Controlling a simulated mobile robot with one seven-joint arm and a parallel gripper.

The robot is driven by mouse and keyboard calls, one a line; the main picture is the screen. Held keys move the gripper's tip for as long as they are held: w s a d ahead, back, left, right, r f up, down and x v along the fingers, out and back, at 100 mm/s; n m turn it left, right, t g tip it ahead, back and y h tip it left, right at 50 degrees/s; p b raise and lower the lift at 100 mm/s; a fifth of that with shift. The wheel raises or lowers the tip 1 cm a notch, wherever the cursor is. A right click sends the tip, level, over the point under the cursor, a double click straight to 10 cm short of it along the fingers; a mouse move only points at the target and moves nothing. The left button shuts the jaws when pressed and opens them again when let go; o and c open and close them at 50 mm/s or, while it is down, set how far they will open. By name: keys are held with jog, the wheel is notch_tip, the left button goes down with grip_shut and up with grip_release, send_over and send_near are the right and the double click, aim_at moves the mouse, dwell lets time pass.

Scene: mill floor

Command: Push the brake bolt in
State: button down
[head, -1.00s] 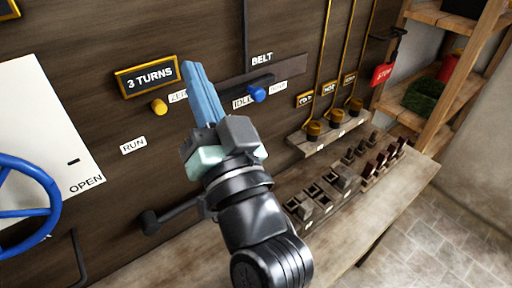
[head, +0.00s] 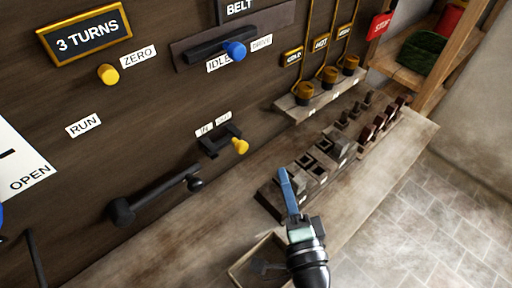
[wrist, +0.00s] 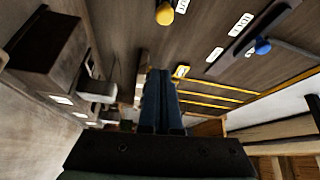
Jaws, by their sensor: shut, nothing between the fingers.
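A black bracket with a yellow knob (head: 240,146), which looks like the brake bolt, is on the dark wall panel just above the bench. In the wrist view the fingers (wrist: 160,85) are close together. A yellow knob (wrist: 165,12) shows at the top there; I cannot tell which one it is.
A blue belt knob (head: 236,51) and another yellow knob (head: 108,74) are higher on the panel. A black lever (head: 155,198) lies left of the bolt. Dark boxes (head: 318,166) stand on the bench right of it. An open tray (head: 240,272) is below.

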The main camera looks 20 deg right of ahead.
jog(key=w+d+r+p, duration=0.1)
jog(key=w+d+p, duration=0.15)
jog(key=w, duration=0.75)
jog(key=a, duration=0.3)
jog(key=a+f, duration=0.1)
jog(key=shift+s+a, duration=0.3)
jog(key=shift+a, duration=0.1)
